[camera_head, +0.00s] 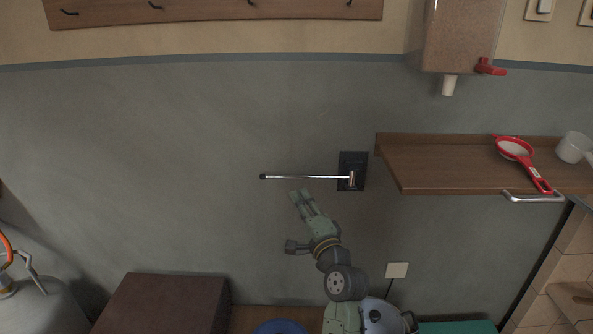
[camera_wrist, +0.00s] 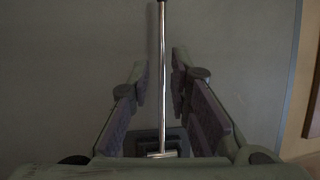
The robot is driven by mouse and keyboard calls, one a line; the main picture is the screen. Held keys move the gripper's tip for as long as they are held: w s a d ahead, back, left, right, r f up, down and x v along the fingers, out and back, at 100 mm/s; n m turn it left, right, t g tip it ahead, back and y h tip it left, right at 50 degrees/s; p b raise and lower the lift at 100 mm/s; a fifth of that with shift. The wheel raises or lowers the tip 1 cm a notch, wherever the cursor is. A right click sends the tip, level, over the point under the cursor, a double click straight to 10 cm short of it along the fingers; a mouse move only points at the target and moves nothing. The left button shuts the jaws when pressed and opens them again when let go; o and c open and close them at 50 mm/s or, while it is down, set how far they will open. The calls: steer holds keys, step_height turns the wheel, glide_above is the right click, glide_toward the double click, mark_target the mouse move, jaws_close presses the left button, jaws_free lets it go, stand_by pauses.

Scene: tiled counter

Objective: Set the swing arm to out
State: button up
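The swing arm (camera_head: 305,177) is a thin shiny metal rod with a dark tip at its left end. It reaches level to the left from a black plate (camera_head: 345,160) on the grey wall. How far it stands off the wall is hard to tell. My gripper (camera_head: 300,191) is just below the rod near its middle. In the wrist view, the rod (camera_wrist: 162,90) runs lengthwise between the two parted fingers of my gripper (camera_wrist: 160,68), with a gap showing on each side. The black plate (camera_wrist: 147,140) shows low between the fingers, partly hidden.
A wooden shelf (camera_head: 430,170) to the right of the plate carries a red strainer (camera_head: 516,150) and a white cup (camera_head: 573,147). A dispenser (camera_head: 463,35) with a red lever hangs above. A hook rail (camera_head: 210,12) is at the top left. The wall left of the rod is clear.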

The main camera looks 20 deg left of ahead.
mark_target(286, 177)
steer(key=p+x, duration=0.2)
steer(key=x, duration=0.8)
steer(key=shift+a+r, duration=0.15)
steer(key=shift+a, duration=0.1)
jaws_close()
